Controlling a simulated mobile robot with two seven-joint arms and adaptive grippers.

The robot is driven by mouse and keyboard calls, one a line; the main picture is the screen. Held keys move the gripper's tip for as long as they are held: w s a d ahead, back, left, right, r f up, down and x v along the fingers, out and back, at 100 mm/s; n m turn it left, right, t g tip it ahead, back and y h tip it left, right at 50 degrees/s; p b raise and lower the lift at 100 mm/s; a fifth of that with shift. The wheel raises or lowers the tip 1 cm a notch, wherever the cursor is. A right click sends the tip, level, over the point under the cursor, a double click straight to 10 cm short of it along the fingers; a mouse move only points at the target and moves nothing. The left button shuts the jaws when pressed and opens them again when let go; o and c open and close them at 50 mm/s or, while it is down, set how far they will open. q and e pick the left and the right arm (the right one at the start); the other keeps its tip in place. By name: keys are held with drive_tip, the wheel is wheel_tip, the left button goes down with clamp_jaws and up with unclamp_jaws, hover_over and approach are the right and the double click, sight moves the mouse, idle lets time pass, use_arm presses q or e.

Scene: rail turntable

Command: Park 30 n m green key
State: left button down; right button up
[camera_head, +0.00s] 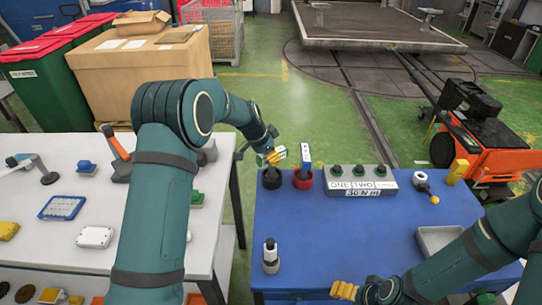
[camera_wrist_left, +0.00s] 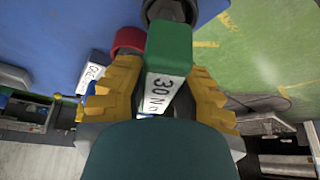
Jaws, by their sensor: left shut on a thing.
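The green key (camera_wrist_left: 168,50) has a green end and a white face lettered "30 N m". My left gripper (camera_head: 272,157) is shut on it; both yellow fingers flank the key in the left wrist view (camera_wrist_left: 165,98). In the head view the key (camera_head: 279,153) is mostly hidden by the fingers, near the black round holder (camera_head: 271,181) at the blue table's back left corner. I cannot tell whether the key touches that holder. My right gripper (camera_head: 345,290) is low over the table's front; its opening is unclear.
A red round holder (camera_head: 302,182) beside the black one holds a white-labelled key (camera_head: 306,155). A grey box (camera_head: 361,182) with green-topped sockets, marked "30 N m", stands right of it. A black-and-white tool (camera_head: 270,257) stands nearer. The blue table's (camera_head: 345,235) middle is clear.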

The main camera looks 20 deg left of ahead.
use_arm(q)
drive_tip(key=shift+d, duration=0.1)
use_arm(e)
drive_tip(key=shift+s+f, duration=0.25)
drive_tip(key=shift+f, duration=0.25)
use_arm(q)
drive_tip(key=shift+w+a+r+p, duration=0.15)
drive_tip(key=shift+r+p, duration=0.35)
drive_tip(key=shift+r, duration=0.35)
drive_tip(key=shift+w+a+r+p, duration=0.15)
drive_tip(key=shift+r+p, duration=0.35)
drive_tip(key=shift+r, duration=0.3)
use_arm(e)
drive_tip(key=shift+w+a+r, duration=0.15)
drive_tip(key=shift+a+r, duration=0.2)
drive_tip(key=shift+r, duration=0.45)
use_arm(q)
drive_tip(key=shift+w+d, duration=0.1)
use_arm(e)
drive_tip(key=shift+d+f, duration=0.1)
use_arm(q)
drive_tip(key=shift+b, duration=0.4)
use_arm(e)
drive_tip(key=shift+d+f, duration=0.1)
drive_tip(key=shift+f, duration=0.2)
